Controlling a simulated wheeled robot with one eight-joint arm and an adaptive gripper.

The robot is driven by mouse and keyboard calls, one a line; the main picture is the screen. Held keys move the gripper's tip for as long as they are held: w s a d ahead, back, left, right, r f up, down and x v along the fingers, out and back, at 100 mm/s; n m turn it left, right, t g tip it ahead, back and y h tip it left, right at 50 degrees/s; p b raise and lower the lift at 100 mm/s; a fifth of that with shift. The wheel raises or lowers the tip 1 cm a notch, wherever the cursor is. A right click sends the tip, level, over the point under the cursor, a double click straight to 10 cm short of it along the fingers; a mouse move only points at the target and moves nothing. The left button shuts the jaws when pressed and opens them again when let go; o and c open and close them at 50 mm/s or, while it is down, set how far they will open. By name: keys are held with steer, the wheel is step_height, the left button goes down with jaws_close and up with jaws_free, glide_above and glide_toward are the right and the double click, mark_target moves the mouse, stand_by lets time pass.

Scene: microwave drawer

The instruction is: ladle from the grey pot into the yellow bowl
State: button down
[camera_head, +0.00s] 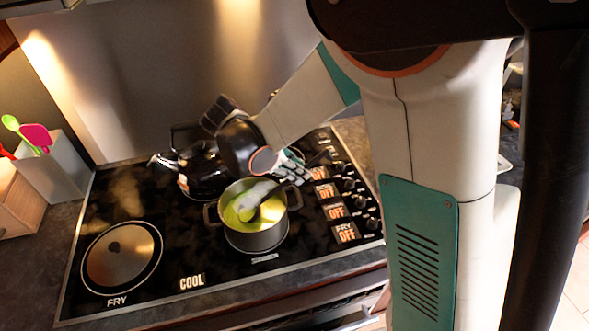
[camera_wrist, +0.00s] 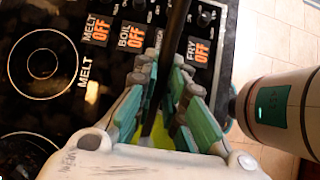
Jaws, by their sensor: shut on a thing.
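The grey pot (camera_head: 262,241) stands on the stove and holds yellow-green liquid (camera_head: 271,212). A dark ladle (camera_head: 248,208) has its bowl end in the pot, among the liquid. Its handle slants up to the right to my gripper (camera_head: 297,168), just above the pot's right rim. In the wrist view my gripper (camera_wrist: 166,75) is shut on the long black handle (camera_wrist: 177,22), which runs between the fingers. A patch of yellow-green shows behind the fingers, mostly covered. No yellow bowl can be made out in either view.
A black kettle (camera_head: 203,168) stands behind the pot at left. A round metal plate (camera_head: 121,258) lies on the front left burner. Control knobs (camera_head: 360,203) line the stove's right side. A utensil holder (camera_head: 52,168) with colourful utensils stands at far left.

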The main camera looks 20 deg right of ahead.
mark_target(307, 165)
steer(key=shift+d+r+y+p, duration=0.95)
steer(key=shift+d+y+p, duration=0.3)
steer(key=shift+p, duration=0.65)
steer(key=y, duration=0.1)
steer(key=d+y+p, duration=0.1)
steer(key=shift+d+f+y, duration=0.1)
steer(key=shift+f+y, duration=0.25)
steer(key=shift+f, duration=0.05)
steer(key=shift+d+y, duration=0.45)
steer(key=shift+y, duration=0.65)
steer(key=shift+s+f, duration=0.1)
